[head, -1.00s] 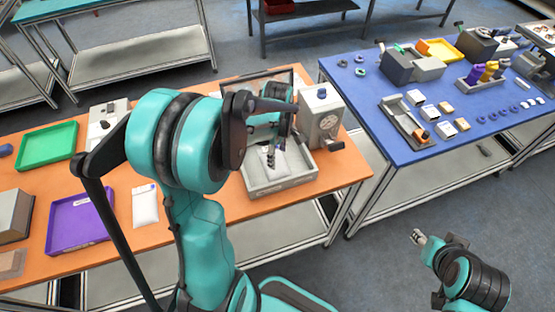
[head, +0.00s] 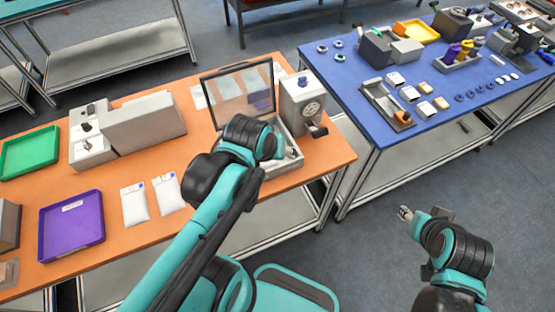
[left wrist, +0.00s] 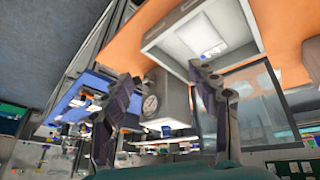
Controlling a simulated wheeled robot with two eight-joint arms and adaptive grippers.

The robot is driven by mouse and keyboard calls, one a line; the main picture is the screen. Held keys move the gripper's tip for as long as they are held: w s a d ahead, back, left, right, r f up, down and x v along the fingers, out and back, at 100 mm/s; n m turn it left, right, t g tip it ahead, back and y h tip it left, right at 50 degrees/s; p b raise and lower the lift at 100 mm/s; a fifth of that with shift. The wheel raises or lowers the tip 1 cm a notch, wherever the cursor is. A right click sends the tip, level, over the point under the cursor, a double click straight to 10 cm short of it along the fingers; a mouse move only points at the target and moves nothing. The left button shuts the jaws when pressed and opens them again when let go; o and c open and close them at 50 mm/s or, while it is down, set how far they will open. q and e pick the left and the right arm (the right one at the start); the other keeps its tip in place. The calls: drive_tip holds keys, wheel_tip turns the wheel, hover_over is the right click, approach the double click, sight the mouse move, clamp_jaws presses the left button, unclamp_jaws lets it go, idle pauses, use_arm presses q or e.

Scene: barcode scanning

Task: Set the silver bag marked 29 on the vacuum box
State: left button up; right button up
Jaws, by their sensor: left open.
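The vacuum box (head: 284,172) stands at the right end of the orange table with its clear lid (head: 240,92) raised. In the left wrist view a silver bag (left wrist: 202,36) lies flat inside the light-walled box (left wrist: 254,50); its number is not legible. My left gripper (left wrist: 163,80) is open and empty, apart from the bag. In the head view my left arm hides that gripper and most of the box's inside. Two more pale bags (head: 134,204) (head: 169,193) lie on the table to the left. My right gripper (head: 405,213) is off the table; its opening is unclear.
A grey unit with a round emblem (head: 302,102) stands right beside the box. A purple tray (head: 71,226), a green tray (head: 30,152) and a grey-white machine (head: 143,122) stand further left. A blue table (head: 350,68) with several small parts is at the right.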

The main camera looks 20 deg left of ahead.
use_arm(q)
drive_tip(key=s+m, duration=0.1)
drive_tip(key=s+d+m+t, duration=0.1)
drive_tip(key=m, duration=0.1)
drive_tip(key=shift+d+f+m, duration=0.1)
drive_tip(key=shift+d+m, duration=0.2)
drive_tip(key=shift+w+f, duration=0.1)
